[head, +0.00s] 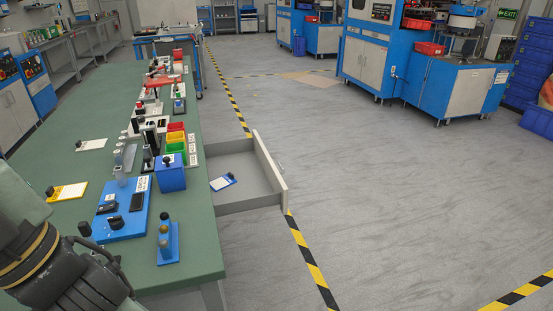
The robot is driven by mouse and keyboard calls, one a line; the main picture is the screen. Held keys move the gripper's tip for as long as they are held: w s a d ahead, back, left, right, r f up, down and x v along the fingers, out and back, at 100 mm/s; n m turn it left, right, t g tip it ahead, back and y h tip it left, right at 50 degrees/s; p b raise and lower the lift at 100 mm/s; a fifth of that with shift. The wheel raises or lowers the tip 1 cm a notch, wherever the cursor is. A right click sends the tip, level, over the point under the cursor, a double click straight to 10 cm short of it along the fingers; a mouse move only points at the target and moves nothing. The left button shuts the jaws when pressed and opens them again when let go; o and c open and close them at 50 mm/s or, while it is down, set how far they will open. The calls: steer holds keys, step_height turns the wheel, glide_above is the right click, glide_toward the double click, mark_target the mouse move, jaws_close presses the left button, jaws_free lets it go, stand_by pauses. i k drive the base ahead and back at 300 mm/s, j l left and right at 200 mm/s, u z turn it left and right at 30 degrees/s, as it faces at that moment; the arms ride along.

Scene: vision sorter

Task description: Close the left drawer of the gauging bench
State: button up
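The gauging bench (206,240) has a long green top and runs up the left half of the head view. One drawer (236,203) is pulled out from its right side, over the floor. It has a light grey front panel with a handle (279,165) on its outer face. A blue and white clipboard-like item (223,182) lies inside. My gripper (100,265) shows in dark parts at the lower left, over the near end of the bench, well apart from the drawer. Its fingers are not clear enough to tell whether they are open or shut.
A blue plate with gauges (128,225), a blue block (170,180) and coloured bins (176,137) stand on the bench top. Blue and white machines (455,90) stand at the back right. Yellow-black tape (309,260) marks the floor; the floor right of the drawer is clear.

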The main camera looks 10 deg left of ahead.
mark_target(260, 188)
steer(key=i+l+z, duration=0.15)
steer(key=z, duration=0.25)
steer(key=i+l+z, duration=0.2)
steer(key=z, duration=0.25)
steer(key=i+l+z, duration=0.15)
steer(key=z, duration=0.25)
steer(key=i+l+u, duration=0.1)
steer(key=i, duration=0.35)
steer(key=i+l+u, duration=0.1)
steer(key=i+l, duration=0.15)
steer(key=i, duration=0.2)
steer(key=i+u, duration=0.1)
steer(key=u, duration=0.3)
steer(key=i+u, duration=0.15)
steer(key=u, duration=0.2)
steer(key=i+u, duration=0.15)
steer(key=u, duration=0.25)
steer(key=i+u, duration=0.1)
steer(key=u, duration=0.3)
steer(key=i+u, duration=0.2)
steer(key=u, duration=0.25)
steer(key=i+u, duration=0.2)
steer(key=u, duration=0.25)
steer(key=k+l+u, duration=0.1)
steer(key=k+l, duration=0.2)
